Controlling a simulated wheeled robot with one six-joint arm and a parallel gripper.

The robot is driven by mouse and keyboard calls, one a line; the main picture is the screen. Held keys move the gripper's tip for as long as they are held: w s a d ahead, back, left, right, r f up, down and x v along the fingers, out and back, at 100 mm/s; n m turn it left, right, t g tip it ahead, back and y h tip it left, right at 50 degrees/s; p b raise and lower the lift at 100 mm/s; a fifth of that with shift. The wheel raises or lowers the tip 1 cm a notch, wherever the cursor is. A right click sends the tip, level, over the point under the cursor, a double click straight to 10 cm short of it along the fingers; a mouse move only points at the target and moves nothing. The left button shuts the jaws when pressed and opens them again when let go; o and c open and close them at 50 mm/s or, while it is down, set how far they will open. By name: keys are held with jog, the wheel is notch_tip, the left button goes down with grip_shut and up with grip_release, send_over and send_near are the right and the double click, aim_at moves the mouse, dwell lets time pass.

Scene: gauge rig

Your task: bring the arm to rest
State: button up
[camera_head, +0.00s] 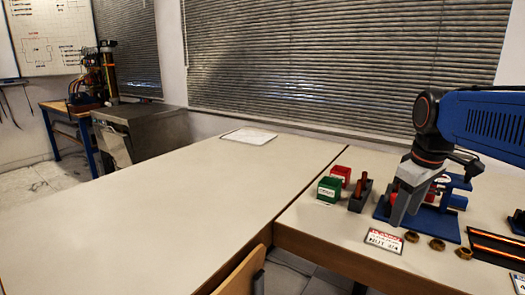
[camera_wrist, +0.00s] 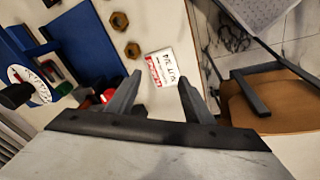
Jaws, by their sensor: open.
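My gripper (camera_head: 402,212) is at the right of the head view, pointing down in front of the blue gauge rig (camera_head: 440,222) and partly hiding it. In the wrist view my gripper (camera_wrist: 160,78) has its two fingers apart with nothing held between them. A white card with a red band (camera_wrist: 160,70) lies on the table beyond the fingertips; in the head view this card (camera_head: 384,240) lies just in front of the rig. The rig's round white dial (camera_wrist: 30,86) shows at the left of the wrist view. I cannot tell how far the fingers are from the rig.
Brass nuts (camera_head: 437,244) lie right of the card, near a dark tray with orange strips (camera_head: 497,246). A green bin (camera_head: 329,189), a red bin (camera_head: 341,174) and a dark holder (camera_head: 360,194) stand left of the rig. The left table (camera_head: 150,210) is mostly clear. A chair (camera_head: 242,272) stands at the front.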

jog(key=s+a+f+m+t, duration=0.1)
jog(key=s+a+f+m, duration=0.1)
jog(key=s+f, duration=0.4)
jog(key=s+a+f+m+t, duration=0.1)
jog(key=s+a+f+m, duration=0.2)
jog(key=s+f, duration=0.4)
jog(key=shift+s+a+m, duration=0.3)
jog(key=shift+s+m, duration=0.1)
jog(key=shift+s, duration=0.65)
